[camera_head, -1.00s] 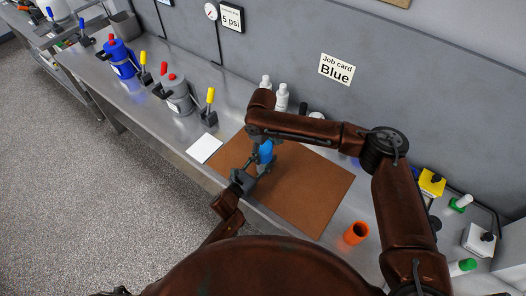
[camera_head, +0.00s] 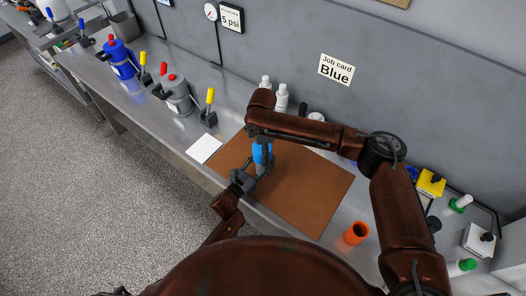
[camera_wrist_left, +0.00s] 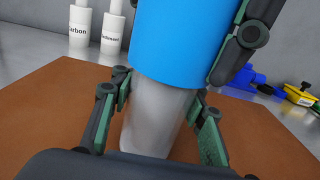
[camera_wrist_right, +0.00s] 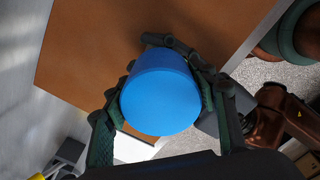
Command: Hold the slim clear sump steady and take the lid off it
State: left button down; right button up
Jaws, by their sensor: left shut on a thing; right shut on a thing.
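The slim clear sump (camera_wrist_left: 155,122) is a greyish see-through cylinder, upright over the brown mat. My left gripper (camera_wrist_left: 160,105) is shut on it, one finger on each side. The blue lid (camera_wrist_left: 180,40) is a smooth cylinder at the top of the sump; it also shows in the head view (camera_head: 262,153). My right gripper (camera_wrist_right: 163,85) is shut around the lid from above. The lid's lower edge overlaps the sump's top in the left wrist view, so I cannot tell whether they touch. In the head view my left gripper (camera_head: 245,180) is below the lid.
The brown mat (camera_head: 310,195) is mostly bare. An orange cup (camera_head: 356,233) stands at its right. White bottles (camera_head: 281,97) stand behind. A white card (camera_head: 204,148) and yellow-handled levers (camera_head: 209,108) are to the left. A wall card (camera_head: 338,69) reads "Job card Blue".

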pick_arm(q)
jog(key=shift+r, duration=0.15)
pick_arm(e)
jog(key=shift+d, duration=0.2)
jog(key=o, duration=1.3)
jog(key=shift+w, duration=0.1)
jog(key=shift+r, duration=0.1)
